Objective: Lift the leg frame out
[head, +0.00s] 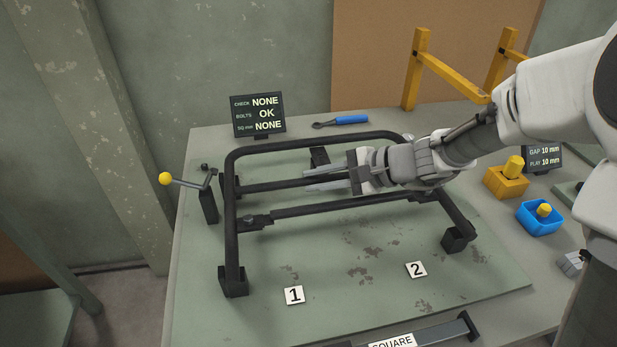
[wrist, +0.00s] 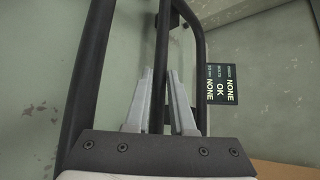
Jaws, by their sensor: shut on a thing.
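The black tube frame (head: 340,208) is above the green board, with a rounded outer loop and inner bars. I cannot tell exactly which tubes belong to the leg frame (head: 283,183). My gripper (head: 325,179) reaches in from the right, inside the outer loop, and is shut on an inner bar of it. In the wrist view my gripper (wrist: 161,100) has one finger on each side of this dark bar (wrist: 162,55). A thicker tube (wrist: 88,70) runs to the left of the fingers. My wrist hides part of the frame's right side.
Black blocks (head: 233,282) sit under the frame's corners. A yellow-knobbed lever (head: 190,183) stands at left. A display (head: 258,115) reads bolts OK, check NONE. A blue-handled tool (head: 345,120) lies behind. Yellow posts (head: 415,70) and a blue box (head: 541,219) stand at right.

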